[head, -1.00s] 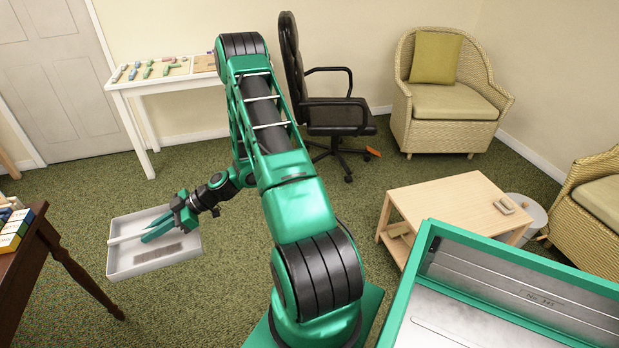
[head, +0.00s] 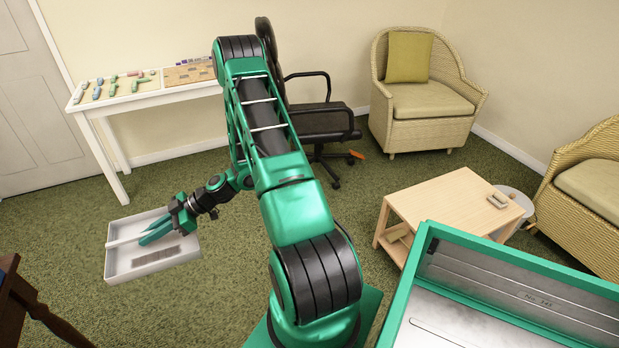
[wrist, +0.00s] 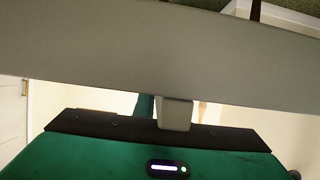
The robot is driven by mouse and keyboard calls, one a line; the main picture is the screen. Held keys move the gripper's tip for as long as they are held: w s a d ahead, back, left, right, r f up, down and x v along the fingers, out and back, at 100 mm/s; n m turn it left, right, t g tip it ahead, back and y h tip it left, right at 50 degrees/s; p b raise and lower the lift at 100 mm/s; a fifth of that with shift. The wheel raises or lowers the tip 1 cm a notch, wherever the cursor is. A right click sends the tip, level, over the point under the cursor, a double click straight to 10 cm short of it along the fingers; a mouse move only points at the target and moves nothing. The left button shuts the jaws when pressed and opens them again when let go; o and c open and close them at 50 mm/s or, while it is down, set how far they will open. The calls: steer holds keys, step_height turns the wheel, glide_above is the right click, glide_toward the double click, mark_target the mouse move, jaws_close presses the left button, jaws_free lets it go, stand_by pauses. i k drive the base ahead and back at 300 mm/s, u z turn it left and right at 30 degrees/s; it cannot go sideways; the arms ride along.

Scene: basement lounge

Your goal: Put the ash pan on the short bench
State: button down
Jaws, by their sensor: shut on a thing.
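The ash pan looks like a shallow pale grey tray (head: 120,262) with a dark patch on its floor. It hangs level over the carpet at the left of the head view. My gripper (head: 157,229) is shut on it, with its green fingers over the middle of the tray; the exact grip point is hard to see. In the wrist view the pan's grey side (wrist: 120,55) spans the picture, with a small grey block below it. I cannot tell which furniture is the short bench; a low light-wood table (head: 445,205) stands at the right.
A white table (head: 145,101) with small coloured pieces stands by the back wall. A black office chair (head: 325,122) and a wicker armchair (head: 430,135) stand behind. A dark wooden table (head: 25,297) is at the lower left edge.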

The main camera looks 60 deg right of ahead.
mark_target(451, 214)
steer(key=z, duration=0.15)
steer(key=i, duration=0.1)
steer(key=z, duration=3)
steer(key=i, duration=0.45)
steer(key=u, duration=0.25)
steer(key=k, duration=0.8)
steer(key=z, duration=0.15)
steer(key=i, duration=0.55)
